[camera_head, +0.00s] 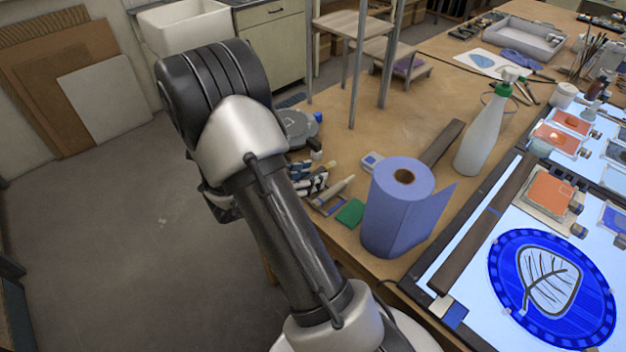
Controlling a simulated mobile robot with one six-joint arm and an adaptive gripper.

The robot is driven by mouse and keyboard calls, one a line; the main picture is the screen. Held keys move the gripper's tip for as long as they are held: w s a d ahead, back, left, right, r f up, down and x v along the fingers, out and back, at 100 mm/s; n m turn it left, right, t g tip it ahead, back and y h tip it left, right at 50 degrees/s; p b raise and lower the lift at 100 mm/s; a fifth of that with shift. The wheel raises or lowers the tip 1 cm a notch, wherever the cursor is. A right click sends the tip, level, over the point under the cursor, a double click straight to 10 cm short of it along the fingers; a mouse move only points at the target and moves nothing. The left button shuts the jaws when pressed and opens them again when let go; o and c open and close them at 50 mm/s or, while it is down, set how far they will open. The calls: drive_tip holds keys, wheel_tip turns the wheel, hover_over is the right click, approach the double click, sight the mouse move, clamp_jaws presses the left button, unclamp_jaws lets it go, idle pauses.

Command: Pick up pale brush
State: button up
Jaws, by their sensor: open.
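I cannot single out the pale brush with certainty. A slim pale object (335,190) lies on the wooden table left of the blue paper roll, and it is too small to tell whether it is a brush. Several thin brushes or tools (592,52) stand upright in a cluster at the far right. My arm rises through the left middle of the picture, left of the table's items. My gripper's fingertips are hidden behind the arm or out of the picture.
The blue paper roll (397,215) and a spray bottle (482,138) stand tall on the wooden table (350,255). A light panel at right bears a blue leaf-patterned glass disc (506,262). A stool or rack (372,48) stands behind. Floor at left is clear.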

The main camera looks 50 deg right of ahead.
clamp_jaws()
idle(0.5)
